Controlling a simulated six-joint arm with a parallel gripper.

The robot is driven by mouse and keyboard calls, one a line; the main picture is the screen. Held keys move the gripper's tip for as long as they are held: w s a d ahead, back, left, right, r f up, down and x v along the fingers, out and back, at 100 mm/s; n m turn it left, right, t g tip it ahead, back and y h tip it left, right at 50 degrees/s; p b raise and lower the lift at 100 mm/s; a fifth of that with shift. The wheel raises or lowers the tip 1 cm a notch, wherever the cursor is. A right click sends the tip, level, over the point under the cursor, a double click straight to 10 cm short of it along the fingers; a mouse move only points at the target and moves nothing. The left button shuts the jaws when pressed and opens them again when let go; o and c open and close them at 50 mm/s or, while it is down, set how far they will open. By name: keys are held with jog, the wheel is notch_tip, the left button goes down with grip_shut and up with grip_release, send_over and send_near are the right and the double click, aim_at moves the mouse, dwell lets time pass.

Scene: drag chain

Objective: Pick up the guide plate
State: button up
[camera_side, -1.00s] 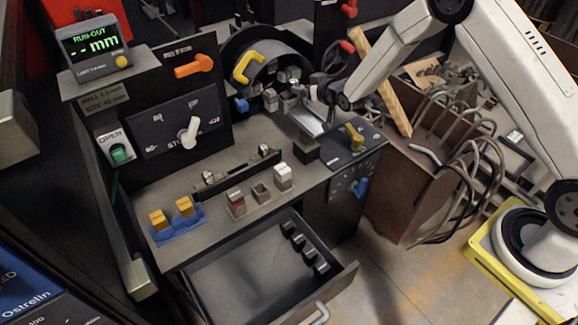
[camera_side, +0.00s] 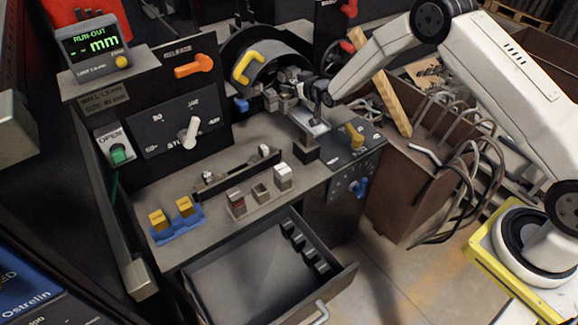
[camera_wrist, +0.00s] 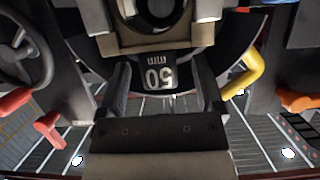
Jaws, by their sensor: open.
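A dark piece marked "50 mm" (camera_wrist: 160,77) shows between my fingers in the wrist view; I cannot tell for sure whether it is the guide plate. My gripper (camera_wrist: 164,92) is open, with one finger on each side of this piece. No firm contact can be made out. In the side view my gripper (camera_side: 303,90) is low at the right of the dark ring (camera_side: 232,48), above a pale metal plate (camera_side: 310,122). The wrist hides part of that area.
The yellow handle (camera_side: 242,68) on the ring is close to the left of my gripper. A black handwheel (camera_wrist: 25,55) shows in the wrist view. A yellow knob (camera_side: 354,136) stands on the bench at right. The drawer (camera_side: 250,268) is open in front.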

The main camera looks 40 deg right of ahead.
jog(key=shift+c, duration=0.2)
grip_shut()
jog(key=shift+r, duration=0.1)
dwell(0.4)
jog(key=shift+r, duration=4.95)
